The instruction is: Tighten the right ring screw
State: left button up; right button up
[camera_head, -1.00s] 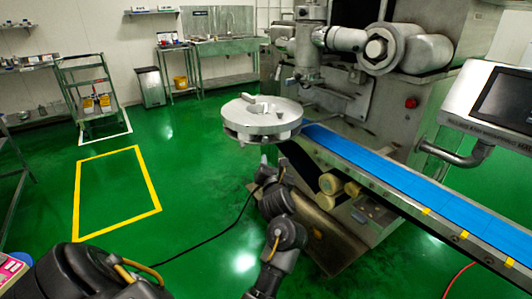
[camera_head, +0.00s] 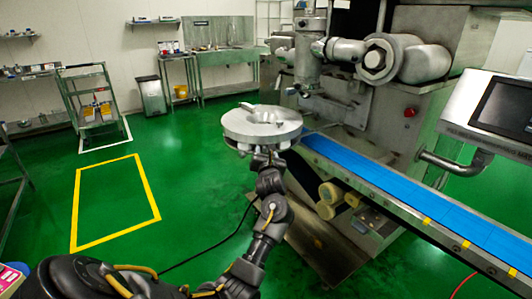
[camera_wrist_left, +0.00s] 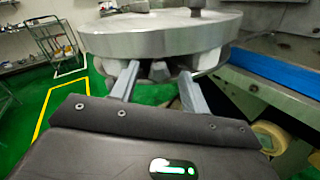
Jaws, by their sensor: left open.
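A thick round metal disc (camera_head: 236,128) stands out from the machine at the left end of the blue belt. It also fills the top of the left wrist view (camera_wrist_left: 160,38), with small raised metal parts on top and blocky pieces under its rim. I cannot tell which part is the right ring screw. My left gripper (camera_head: 264,158) is just below the disc's near edge. In the left wrist view its two fingers (camera_wrist_left: 158,76) are apart, pointing under the rim toward the blocky pieces, with nothing clearly held between them. The right gripper is not in view.
The blue conveyor belt (camera_head: 400,185) runs from beside the disc to the lower right. The grey machine body (camera_head: 400,110) and a control screen (camera_head: 503,108) stand at right. A trolley (camera_head: 95,105) and sink (camera_head: 220,60) are far back.

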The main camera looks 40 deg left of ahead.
pick_arm(q)
jog(key=shift+w+a, duration=0.2)
jog(key=c, duration=1)
